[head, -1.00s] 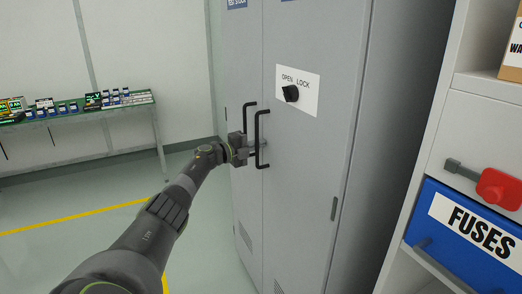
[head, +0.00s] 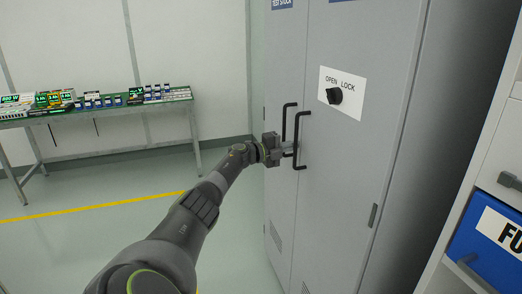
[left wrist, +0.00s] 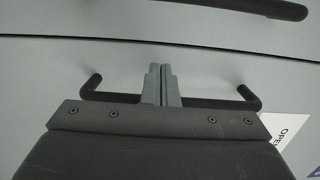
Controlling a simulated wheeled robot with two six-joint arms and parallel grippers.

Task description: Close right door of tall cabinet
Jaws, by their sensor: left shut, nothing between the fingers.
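The tall grey cabinet has a right door (head: 345,165) with an OPEN LOCK label, a black knob (head: 334,96) and a black handle (head: 297,140). The narrower-looking left door (head: 283,75) has its own black handle (head: 285,122). The right door looks flush or nearly flush with the left; I cannot tell if it is fully shut. My left gripper (head: 288,148) is shut and empty at the right door's handle. In the left wrist view its fingertips (left wrist: 163,68) cross that handle (left wrist: 98,92) and end short of the door seam; contact is unclear. My right gripper is out of view.
A white shelf unit with a blue bin (head: 490,240) stands to the right of the cabinet. A green-topped table (head: 110,106) with small boxes stands at the back left. The floor left of the cabinet is clear, with a yellow line (head: 100,206).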

